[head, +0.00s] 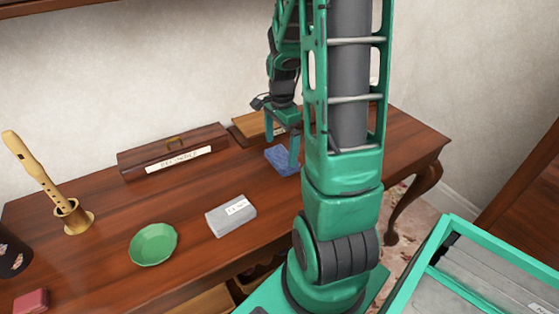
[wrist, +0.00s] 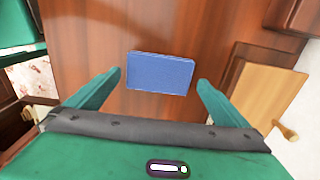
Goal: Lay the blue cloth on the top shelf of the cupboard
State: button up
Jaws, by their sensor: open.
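The blue cloth (head: 281,161) lies folded flat on the wooden desk (head: 200,262), and my arm partly hides it in the head view. In the wrist view the cloth (wrist: 160,73) is a blue rectangle just beyond the fingertips, centred across the gap between them. My gripper (wrist: 159,78) is open and empty, its two green fingers apart on either side of the cloth. In the head view my gripper (head: 283,142) is above and beside the cloth. I cannot tell if it touches. I cannot make out the cupboard's top shelf.
On the desk are a green bowl (head: 153,244), a grey box with a label (head: 231,215), a brown wooden case (head: 173,150) and a recorder (head: 33,165) in a wooden stand (head: 73,216). A wooden board (wrist: 264,95) lies right of the cloth in the wrist view.

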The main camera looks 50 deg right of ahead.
aim_at(281, 156)
jog(key=f, duration=0.4)
jog(key=shift+d+f, duration=0.15)
jog(key=shift+d, duration=0.05)
jog(key=c, duration=0.8)
